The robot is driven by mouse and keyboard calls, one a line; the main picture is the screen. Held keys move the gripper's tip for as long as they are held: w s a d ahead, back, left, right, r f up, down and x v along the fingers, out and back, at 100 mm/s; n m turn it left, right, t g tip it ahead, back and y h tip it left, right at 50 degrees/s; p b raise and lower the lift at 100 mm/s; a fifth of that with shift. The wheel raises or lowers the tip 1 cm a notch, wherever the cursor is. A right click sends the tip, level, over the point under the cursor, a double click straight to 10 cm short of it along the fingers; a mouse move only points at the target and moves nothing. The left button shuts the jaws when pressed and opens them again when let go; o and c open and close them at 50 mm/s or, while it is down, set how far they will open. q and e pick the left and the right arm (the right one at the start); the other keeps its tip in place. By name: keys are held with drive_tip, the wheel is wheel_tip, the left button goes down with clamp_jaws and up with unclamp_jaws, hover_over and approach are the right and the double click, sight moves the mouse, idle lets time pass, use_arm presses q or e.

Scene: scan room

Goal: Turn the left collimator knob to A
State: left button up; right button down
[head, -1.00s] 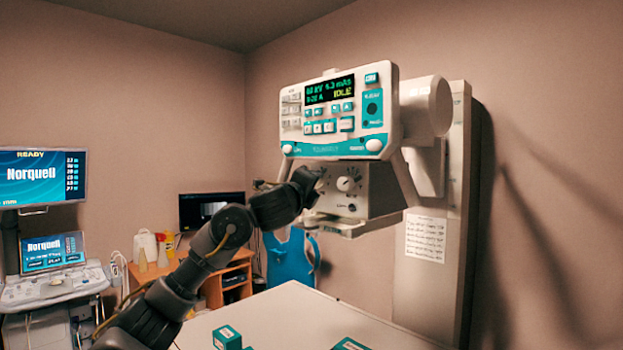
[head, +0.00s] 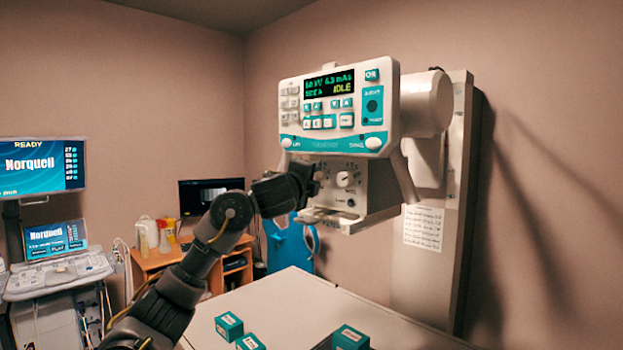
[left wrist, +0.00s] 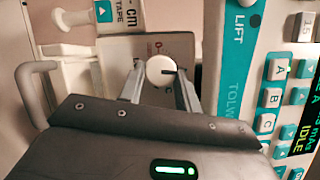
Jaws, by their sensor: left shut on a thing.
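The collimator box (head: 378,188) hangs under the control console. My left gripper (head: 317,178) is at the left part of its front face and hides the left knob in the head view. In the left wrist view, the left knob (left wrist: 158,72) is a round white disc with a dark mark toward the right of the picture. My left gripper's fingers (left wrist: 160,88) are shut on it, one on each side. The scale around the knob is mostly covered, and I cannot read which letter it points to. A second white knob (head: 345,179) is free on the right. My right gripper is not in view.
The control console (head: 338,112) is close above the gripper and reads IDLE. A pale table (head: 285,300) below carries several teal boxes (head: 229,325). A workstation (head: 62,275) and a wooden desk (head: 155,262) stand at the left.

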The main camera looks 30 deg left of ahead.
use_arm(q)
drive_tip(key=o, duration=1)
drive_tip(key=s, duration=0.3)
drive_tip(key=s+p, duration=0.1)
drive_tip(key=s, duration=0.3)
drive_tip(key=s+d+p, duration=0.1)
drive_tip(key=s, duration=0.2)
drive_tip(key=shift+s+f, duration=0.35)
